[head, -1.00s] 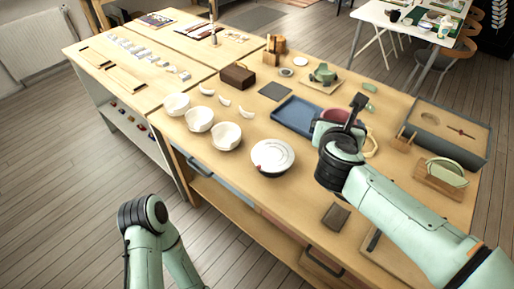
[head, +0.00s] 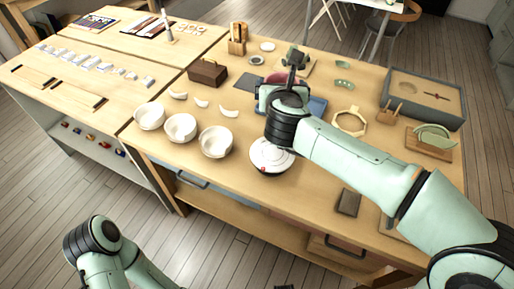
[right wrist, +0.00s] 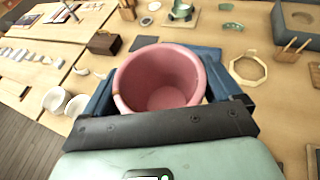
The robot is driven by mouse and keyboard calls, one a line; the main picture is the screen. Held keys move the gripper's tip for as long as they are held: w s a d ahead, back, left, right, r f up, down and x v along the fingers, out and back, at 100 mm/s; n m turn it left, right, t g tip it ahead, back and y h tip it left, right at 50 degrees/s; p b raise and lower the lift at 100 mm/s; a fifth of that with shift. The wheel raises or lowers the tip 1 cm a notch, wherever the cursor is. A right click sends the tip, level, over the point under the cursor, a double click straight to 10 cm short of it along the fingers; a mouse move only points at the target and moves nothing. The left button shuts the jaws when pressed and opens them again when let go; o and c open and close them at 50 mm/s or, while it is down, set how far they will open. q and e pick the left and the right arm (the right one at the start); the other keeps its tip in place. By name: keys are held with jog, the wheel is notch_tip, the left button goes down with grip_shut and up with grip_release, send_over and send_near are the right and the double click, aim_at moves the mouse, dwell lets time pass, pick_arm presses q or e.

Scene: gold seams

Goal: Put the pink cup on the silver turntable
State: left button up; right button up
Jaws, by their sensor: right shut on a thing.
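The pink cup (right wrist: 165,80) is between the fingers of my right gripper (right wrist: 163,90) in the right wrist view, its open mouth facing the camera. A thin gold line marks its rim. In the head view only a bit of the pink cup (head: 276,77) shows behind my right gripper (head: 280,85), which hides the rest.
Three white bowls (head: 180,128) stand left of the turntable. A blue tray (head: 318,106) lies behind my right arm. An octagonal wooden frame (head: 349,122), a grey box (head: 423,92) and a rack with green plates (head: 430,148) are to the right. A brown box (head: 208,73) stands further back.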

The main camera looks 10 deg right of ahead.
jog(key=shift+w+a, duration=0.25)
jog(key=shift+a, duration=0.1)
jog(key=b, duration=0.5)
send_over(273, 151)
notch_tip(273, 151, down, 14)
notch_tip(273, 151, down, 6)
jog(key=shift+r+b, duration=0.25)
jog(key=shift+b, duration=0.95)
pick_arm(q)
jog(key=w+a+f+t, duration=0.1)
jog(key=w+f, duration=0.3)
jog(key=f, duration=0.2)
jog(key=shift+w+a+f+t, duration=0.15)
jog(key=shift+a+f+t, duration=0.05)
jog(key=shift+a+t, duration=0.1)
pick_arm(e)
jog(key=shift+a+f, duration=0.1)
jog(key=shift+f, duration=0.05)
pick_arm(q)
jog(key=shift+f, duration=0.1)
